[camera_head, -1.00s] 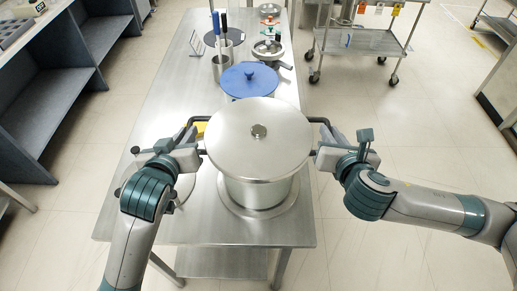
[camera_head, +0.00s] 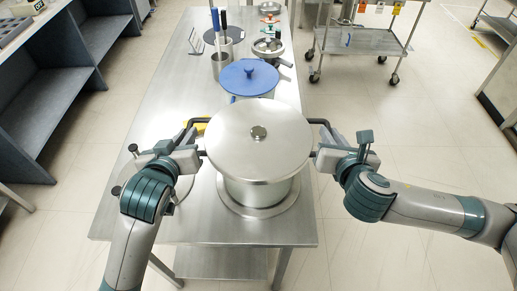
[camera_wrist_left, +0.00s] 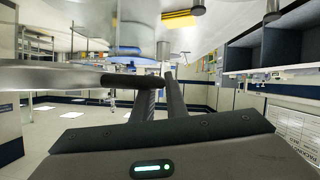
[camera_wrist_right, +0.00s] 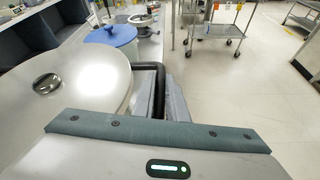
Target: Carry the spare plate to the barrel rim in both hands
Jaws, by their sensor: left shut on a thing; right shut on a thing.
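The spare plate (camera_head: 230,150) is a big round steel disc with a knob in its middle and dark bracket handles at its sides. It looks level and covers the top of a steel barrel (camera_head: 258,192); whether it touches the rim is hidden. My left gripper (camera_head: 191,146) is shut on the plate's left handle. My right gripper (camera_head: 322,149) is shut on the right handle. In the right wrist view the plate (camera_wrist_right: 95,70) and its black handle (camera_wrist_right: 160,85) show beside the fingers.
The barrel stands on a steel table (camera_head: 150,225) near its front edge. Just behind is a blue-lidded pot (camera_head: 245,78); a steel tool cup (camera_head: 221,68) and valve-like part (camera_head: 268,48) stand further back. A yellow thing (camera_head: 203,126) lies behind my left gripper. A cart (camera_head: 360,42) stands back right.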

